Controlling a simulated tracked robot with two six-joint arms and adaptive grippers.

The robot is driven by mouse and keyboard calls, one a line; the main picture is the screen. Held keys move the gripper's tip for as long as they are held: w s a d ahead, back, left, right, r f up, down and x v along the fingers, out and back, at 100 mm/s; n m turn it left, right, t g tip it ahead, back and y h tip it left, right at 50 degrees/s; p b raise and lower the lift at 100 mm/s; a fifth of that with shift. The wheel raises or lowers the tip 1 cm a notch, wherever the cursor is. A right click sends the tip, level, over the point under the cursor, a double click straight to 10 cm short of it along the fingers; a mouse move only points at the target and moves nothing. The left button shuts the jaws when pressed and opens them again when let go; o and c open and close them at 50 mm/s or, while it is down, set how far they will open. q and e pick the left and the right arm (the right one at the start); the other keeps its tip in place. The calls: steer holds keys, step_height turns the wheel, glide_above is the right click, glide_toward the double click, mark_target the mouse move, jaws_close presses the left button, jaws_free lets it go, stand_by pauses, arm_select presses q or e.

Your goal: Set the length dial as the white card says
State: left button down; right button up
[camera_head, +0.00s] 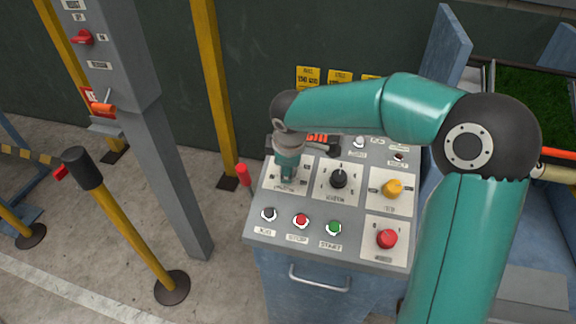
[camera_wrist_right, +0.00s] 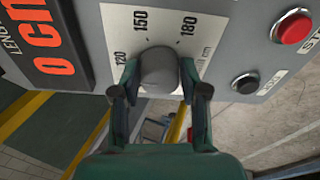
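The length dial (camera_wrist_right: 159,68) is a grey knob on a white plate marked 120, 150 and 180 cm in the right wrist view. I cannot make out its pointer. My right gripper (camera_wrist_right: 160,82) has one finger on each side of the knob and appears closed on it. In the head view my right gripper (camera_head: 288,168) reaches down over the upper left of the sloped panel (camera_head: 350,215) and hides the dial. A display (camera_wrist_right: 52,50) beside the dial shows an orange 0 cm. I cannot identify the white card. My left gripper is out of view.
The panel also carries a black knob (camera_head: 338,179), a yellow knob (camera_head: 392,188), a red button (camera_head: 387,239) and a green button (camera_head: 334,228). Yellow cards (camera_head: 308,77) hang on the wall behind. A grey post (camera_head: 150,120) with a red switch (camera_head: 82,38) stands left.

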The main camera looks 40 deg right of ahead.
steer(key=shift+o, duration=1.1)
steer(key=v, duration=1.2)
steer(key=shift+f, duration=0.1)
